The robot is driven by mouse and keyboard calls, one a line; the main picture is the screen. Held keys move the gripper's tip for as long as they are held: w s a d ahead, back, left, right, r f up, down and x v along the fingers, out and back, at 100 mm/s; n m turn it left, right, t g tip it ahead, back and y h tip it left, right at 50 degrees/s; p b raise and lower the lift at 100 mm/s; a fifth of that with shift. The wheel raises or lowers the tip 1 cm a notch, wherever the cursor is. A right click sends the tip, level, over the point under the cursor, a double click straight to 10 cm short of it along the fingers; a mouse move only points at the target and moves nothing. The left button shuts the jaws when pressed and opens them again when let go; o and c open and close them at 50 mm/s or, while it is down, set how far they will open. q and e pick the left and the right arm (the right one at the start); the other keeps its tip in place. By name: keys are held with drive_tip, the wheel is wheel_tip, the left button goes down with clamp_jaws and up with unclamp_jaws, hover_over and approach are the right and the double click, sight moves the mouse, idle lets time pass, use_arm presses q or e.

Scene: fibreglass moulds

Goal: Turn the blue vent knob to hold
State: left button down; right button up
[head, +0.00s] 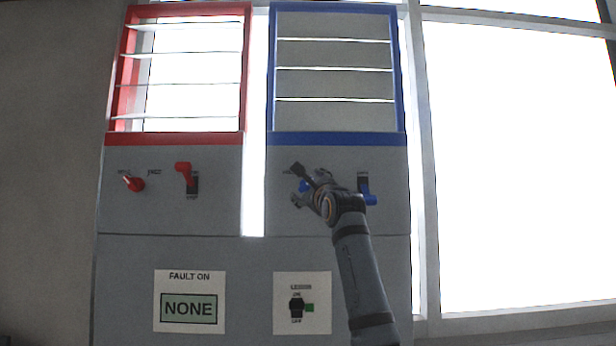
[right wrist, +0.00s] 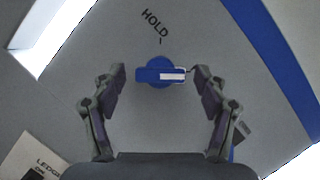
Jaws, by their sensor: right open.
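The blue vent knob (right wrist: 149,75) is on a grey panel, its bar lying crosswise in the right wrist view. The white stripe on the bar points right, while the HOLD label (right wrist: 155,24) and its tick mark are above the knob, so the stripe is not at HOLD. My right gripper (right wrist: 157,74) is open, with one finger on each side of the knob. The right fingertip is close to the bar's end; I cannot tell if it touches. In the head view the knob (head: 304,186) is partly hidden by my right gripper (head: 306,188). My left gripper is not in view.
A blue lever (head: 367,190) is right of the knob. A red knob (head: 134,184) and red lever (head: 184,174) are on the left panel. Below are a ledger switch (head: 297,306) and a FAULT ON sign (head: 189,308) reading NONE. The blue-framed vent (head: 336,138) is above.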

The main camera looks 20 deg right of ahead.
drive_tip(key=shift+w, duration=0.1)
drive_tip(key=c, duration=1.2)
drive_tip(key=shift+o, duration=0.2)
